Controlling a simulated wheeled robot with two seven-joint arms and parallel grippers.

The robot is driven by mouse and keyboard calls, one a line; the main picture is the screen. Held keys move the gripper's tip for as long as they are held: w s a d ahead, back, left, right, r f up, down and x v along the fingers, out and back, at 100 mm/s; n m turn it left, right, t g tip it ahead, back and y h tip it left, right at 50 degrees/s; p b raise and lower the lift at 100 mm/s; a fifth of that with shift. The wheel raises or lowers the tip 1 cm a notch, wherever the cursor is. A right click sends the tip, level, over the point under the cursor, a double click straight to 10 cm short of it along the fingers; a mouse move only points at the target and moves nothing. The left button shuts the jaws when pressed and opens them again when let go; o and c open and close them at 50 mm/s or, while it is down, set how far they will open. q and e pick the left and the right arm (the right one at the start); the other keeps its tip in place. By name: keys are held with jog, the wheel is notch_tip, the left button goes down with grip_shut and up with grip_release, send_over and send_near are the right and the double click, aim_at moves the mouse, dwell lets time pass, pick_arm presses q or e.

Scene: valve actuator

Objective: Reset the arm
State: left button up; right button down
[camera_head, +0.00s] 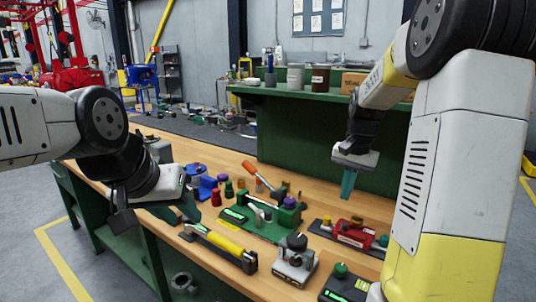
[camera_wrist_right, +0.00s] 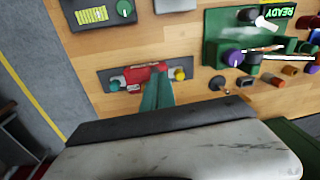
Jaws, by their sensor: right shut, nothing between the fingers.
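My right gripper (camera_head: 348,186) hangs above the bench at the right in the head view, its teal fingers shut and empty. In the right wrist view its fingers (camera_wrist_right: 157,92) overlap the lower edge of a red valve-like unit (camera_wrist_right: 140,77) on a dark plate. That unit (camera_head: 355,232) sits below the gripper in the head view, apart from it. My left gripper (camera_head: 188,208) is low over the bench's left side; its finger gap is not clear. A green fixture (camera_head: 262,222) with an orange-handled lever (camera_head: 258,177) stands mid-bench; its green panel (camera_wrist_right: 284,12) reads READY.
A yellow-and-black bar tool (camera_head: 220,241) lies near the front edge. A grey block with a black knob (camera_head: 296,262) and a green-knobbed panel (camera_head: 345,285) are at front right. Several small coloured knobs stand behind. A green shelf (camera_head: 320,120) rises at the bench's back.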

jog(key=s+a+r+n+t, duration=0.2)
jog(key=s+a+r+n, duration=0.1)
jog(key=s, duration=0.7)
jog(key=s+a+r+n+t+y, duration=0.1)
jog(key=s+a+r+n+t, duration=0.2)
jog(key=s+a, duration=0.4)
jog(key=shift+s+a+r+n+y, duration=0.2)
jog(key=shift+s+r+n+y, duration=0.15)
jog(key=shift+s+r, duration=0.9)
jog(key=shift+s+f, duration=0.3)
jog(key=shift+f, duration=0.05)
